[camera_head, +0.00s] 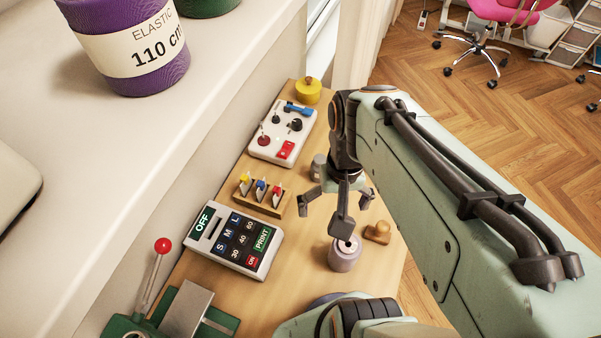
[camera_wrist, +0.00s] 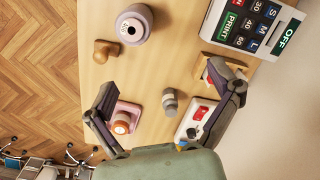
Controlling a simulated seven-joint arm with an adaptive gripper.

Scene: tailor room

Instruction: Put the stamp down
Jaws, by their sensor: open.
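A small tan wooden piece (camera_head: 377,232), shaped like a stamp with a knob, lies on the wooden table (camera_head: 222,289), right of a pale pink-grey spool (camera_head: 343,256). The wrist view also shows the wooden piece (camera_wrist: 103,52) and the spool (camera_wrist: 133,25). A pink square base with a round orange-and-white top (camera_wrist: 122,122) is near the left finger in the wrist view. I cannot tell for sure which of these is the stamp. My gripper (camera_head: 341,205) is open above the table, with nothing between its fingers (camera_wrist: 162,80).
A grey cylinder (camera_wrist: 170,102) stands on the table below my gripper. To the left are a button panel (camera_head: 233,240), a rack with three coloured pieces (camera_head: 259,200) and a white switch box (camera_head: 282,131). A yellow round container (camera_head: 308,90) stands behind.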

